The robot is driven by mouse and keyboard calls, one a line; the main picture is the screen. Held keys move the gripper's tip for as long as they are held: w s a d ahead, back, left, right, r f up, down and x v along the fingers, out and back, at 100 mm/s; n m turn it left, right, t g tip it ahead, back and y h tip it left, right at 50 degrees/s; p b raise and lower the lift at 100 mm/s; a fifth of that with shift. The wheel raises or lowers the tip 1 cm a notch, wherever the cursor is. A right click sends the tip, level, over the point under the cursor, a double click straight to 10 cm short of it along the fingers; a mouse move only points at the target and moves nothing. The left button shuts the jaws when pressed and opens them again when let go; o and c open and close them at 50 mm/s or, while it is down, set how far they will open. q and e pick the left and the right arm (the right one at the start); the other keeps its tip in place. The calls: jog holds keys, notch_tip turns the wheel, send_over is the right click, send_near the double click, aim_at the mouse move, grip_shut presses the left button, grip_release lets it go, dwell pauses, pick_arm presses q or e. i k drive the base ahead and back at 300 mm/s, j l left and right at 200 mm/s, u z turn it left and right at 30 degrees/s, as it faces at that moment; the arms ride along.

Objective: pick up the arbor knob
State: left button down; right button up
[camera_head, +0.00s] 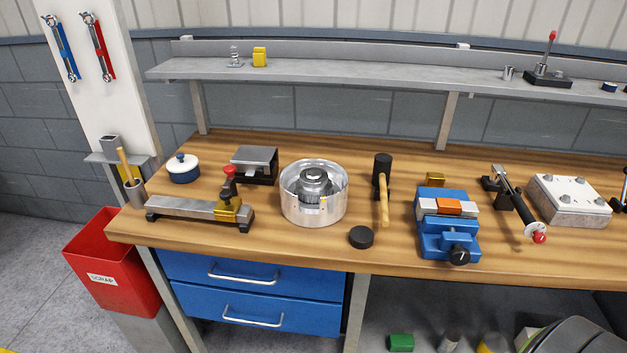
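A short black round piece (361,237) lies flat on the wooden bench near its front edge, in front of a silver round housing (314,203) with a hub inside. It looks like a loose knob and may be the arbor knob, but I cannot tell for sure. Other knobs are a red ball (229,170) on the lever of the steel fixture at left, a black knob (459,255) on the blue vise, and a red ball (539,237) on a lever tool at right. Neither gripper is in view.
A black-headed mallet (383,187) lies right of the housing, and the blue vise (447,225) stands beyond it. A white-and-blue pot (183,169) is at left. A wall shelf (360,77) runs above the bench. A red scrap bin (112,265) stands at lower left.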

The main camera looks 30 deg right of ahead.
aim_at(361, 236)
jog(key=z, duration=1.25)
